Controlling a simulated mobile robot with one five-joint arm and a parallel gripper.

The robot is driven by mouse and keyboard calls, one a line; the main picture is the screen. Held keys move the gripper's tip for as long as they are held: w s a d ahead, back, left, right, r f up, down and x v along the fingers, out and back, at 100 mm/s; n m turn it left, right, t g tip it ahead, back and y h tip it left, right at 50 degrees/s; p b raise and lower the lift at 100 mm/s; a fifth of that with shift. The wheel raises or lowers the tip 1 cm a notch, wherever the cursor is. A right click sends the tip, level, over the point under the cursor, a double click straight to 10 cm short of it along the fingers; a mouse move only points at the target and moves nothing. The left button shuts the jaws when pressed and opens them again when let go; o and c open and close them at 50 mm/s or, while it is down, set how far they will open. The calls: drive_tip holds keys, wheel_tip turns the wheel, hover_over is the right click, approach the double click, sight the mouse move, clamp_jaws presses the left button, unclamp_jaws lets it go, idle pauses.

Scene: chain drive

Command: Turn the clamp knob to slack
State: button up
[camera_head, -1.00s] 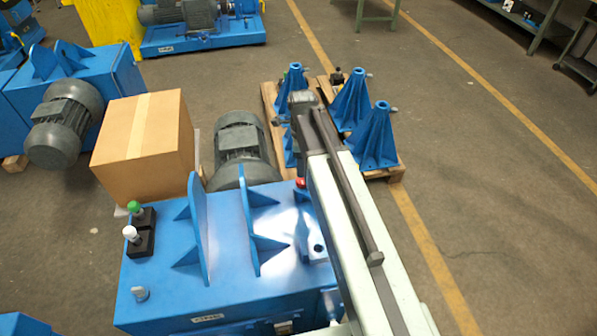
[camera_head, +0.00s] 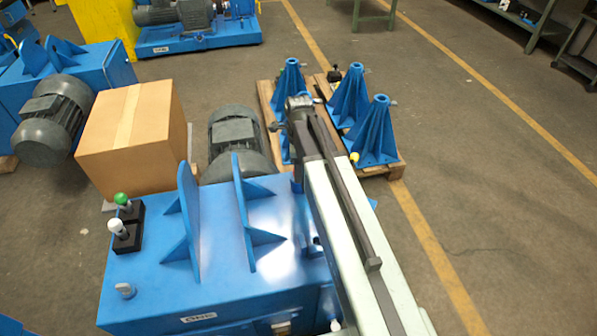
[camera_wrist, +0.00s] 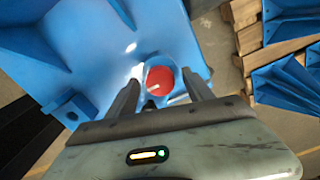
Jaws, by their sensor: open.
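The clamp knob (camera_wrist: 160,80) is a round red knob with a white line on its face, on the blue machine housing (camera_wrist: 100,45), in the wrist view. My gripper (camera_wrist: 161,84) is open, with one dark finger on each side of the knob. I cannot tell whether the fingers touch it. In the head view the knob is hidden behind my arm, which reaches over the right side of the blue housing (camera_head: 215,285). My fingertips are also hidden there.
Upright blue plates (camera_head: 190,220) stand on the housing, left of my arm. A grey motor (camera_head: 235,140) and a cardboard box (camera_head: 130,140) are behind it. Blue stands (camera_head: 375,135) sit on a wooden pallet (camera_head: 395,170) at the far right. Open floor lies to the right.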

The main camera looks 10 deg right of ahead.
drive_tip(key=shift+c, duration=0.2)
clamp_jaws()
